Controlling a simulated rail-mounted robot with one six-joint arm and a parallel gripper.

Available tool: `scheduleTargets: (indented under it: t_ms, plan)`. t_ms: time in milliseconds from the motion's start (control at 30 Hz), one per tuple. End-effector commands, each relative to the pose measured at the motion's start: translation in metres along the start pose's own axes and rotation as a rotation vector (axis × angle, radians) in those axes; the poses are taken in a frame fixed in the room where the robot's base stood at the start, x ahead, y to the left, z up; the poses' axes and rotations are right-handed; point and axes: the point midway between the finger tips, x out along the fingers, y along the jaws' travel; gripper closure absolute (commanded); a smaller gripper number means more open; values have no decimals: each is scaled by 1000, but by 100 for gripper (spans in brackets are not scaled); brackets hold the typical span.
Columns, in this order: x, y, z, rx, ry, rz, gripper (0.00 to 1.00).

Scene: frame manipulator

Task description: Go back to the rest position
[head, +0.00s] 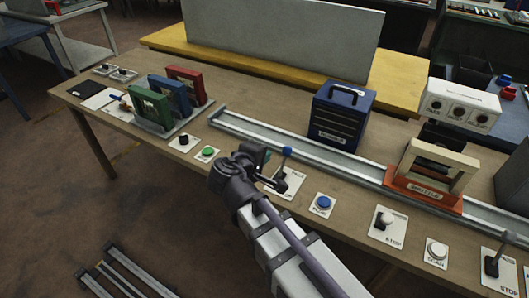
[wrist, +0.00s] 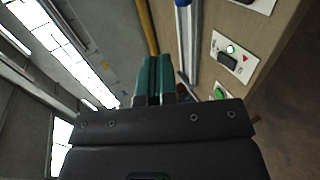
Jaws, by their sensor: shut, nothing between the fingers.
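My gripper (head: 264,158) is above the front part of the wooden workbench, between a green button (head: 208,152) and a lever with a blue knob (head: 286,152). In the head view its tip is close to the lever; I cannot tell if they touch. In the wrist view its two teal fingers (wrist: 154,78) lie together with nothing between them. A switch plate with a lit green lamp (wrist: 229,50) is to the right of the fingers in the wrist view.
A metal rail (head: 240,128) runs along the bench, with a blue box (head: 338,118) behind it and an orange-based frame (head: 425,190) on it. Green, blue and red frames (head: 185,88) stand in a rack at left. A blue button (head: 322,203) and more control plates line the front edge.

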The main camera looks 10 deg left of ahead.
Motion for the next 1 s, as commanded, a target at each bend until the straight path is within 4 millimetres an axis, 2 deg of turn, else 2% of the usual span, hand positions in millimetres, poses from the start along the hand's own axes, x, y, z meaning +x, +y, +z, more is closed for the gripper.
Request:
scheduleTargets:
  t_ms: [267,367,433,467,600,700,867,900,1000]
  plan:
    - [0,-2,2,21,-13,-13,100]
    - [-2,-21,10,87,-47,-116,100]
    - [-5,-42,24,159,-90,-242,100]
    - [-3,-50,35,201,-124,-307,100]
    - [18,-77,109,456,-341,-626,100]
    - [27,-85,159,641,-473,-809,100]
    - [41,-82,242,947,-631,-1006,100]
    - [47,-79,261,1007,-655,-1017,100]
    - [59,-72,299,1098,-709,-994,100]
